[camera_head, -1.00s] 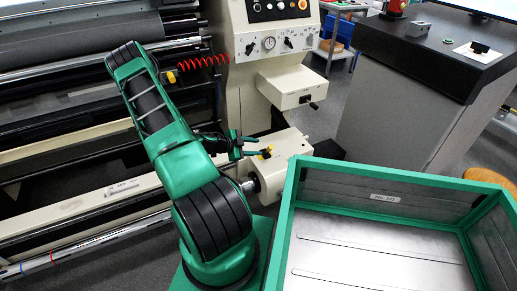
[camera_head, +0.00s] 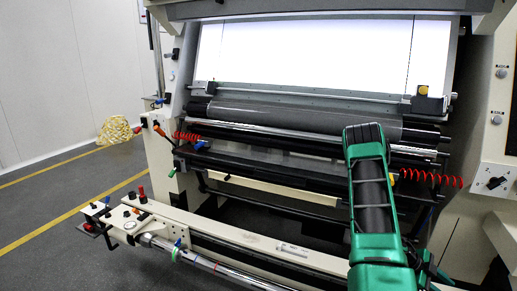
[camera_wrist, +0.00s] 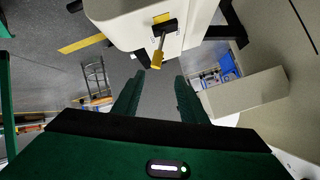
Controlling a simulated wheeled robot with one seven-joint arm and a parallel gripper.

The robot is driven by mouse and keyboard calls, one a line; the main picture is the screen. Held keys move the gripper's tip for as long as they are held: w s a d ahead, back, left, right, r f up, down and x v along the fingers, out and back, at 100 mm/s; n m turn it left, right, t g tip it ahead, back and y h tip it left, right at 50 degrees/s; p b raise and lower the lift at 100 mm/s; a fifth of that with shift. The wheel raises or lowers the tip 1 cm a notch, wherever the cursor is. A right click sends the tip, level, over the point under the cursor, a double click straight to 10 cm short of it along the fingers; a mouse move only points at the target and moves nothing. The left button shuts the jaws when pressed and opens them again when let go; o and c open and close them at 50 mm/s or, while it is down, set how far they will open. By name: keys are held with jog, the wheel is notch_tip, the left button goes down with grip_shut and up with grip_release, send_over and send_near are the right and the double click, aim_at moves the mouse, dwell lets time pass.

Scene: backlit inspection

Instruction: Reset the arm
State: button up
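My green and black arm (camera_head: 372,200) rises at the lower right of the head view, bent at its upper joint, in front of the machine. My gripper shows in the wrist view (camera_wrist: 156,88). Its two dark green fingers are apart with only grey floor between them, so it is open and empty. In the head view the gripper is mostly hidden or out of frame.
A large machine with a lit white screen (camera_head: 300,52) and a dark roller (camera_head: 300,118) fills the head view. Its low cream rail (camera_head: 225,232) with a metal bar runs across the front. Grey floor (camera_head: 60,205) with yellow lines is free at the left.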

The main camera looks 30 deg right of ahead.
jog(key=w+a+r+n+t+y, duration=0.2)
jog(key=w+a+r+n, duration=0.35)
jog(key=a+r, duration=0.4)
jog(key=w+a+r+n+t+y, duration=0.25)
jog(key=w+a+r+n, duration=0.25)
jog(key=w+a+r, duration=0.35)
jog(key=s+a+r+n+t+y, duration=0.1)
jog(key=a+r+n, duration=0.3)
jog(key=a, duration=0.4)
jog(key=s+a+r+n+t+y, duration=0.1)
jog(key=s+a+r+n, duration=0.2)
jog(key=a+n, duration=0.3)
jog(key=s+a+r+n+t+y, duration=0.1)
jog(key=a+r+n, duration=0.4)
jog(key=a, duration=0.6)
jog(key=shift+s+a+r+n+y, duration=0.2)
jog(key=shift+s+n+y, duration=0.15)
jog(key=shift+s, duration=0.35)
jog(key=shift+w+f, duration=0.1)
jog(key=shift+w+f, duration=0.2)
jog(key=shift+w, duration=0.25)
jog(key=shift+c, duration=1)
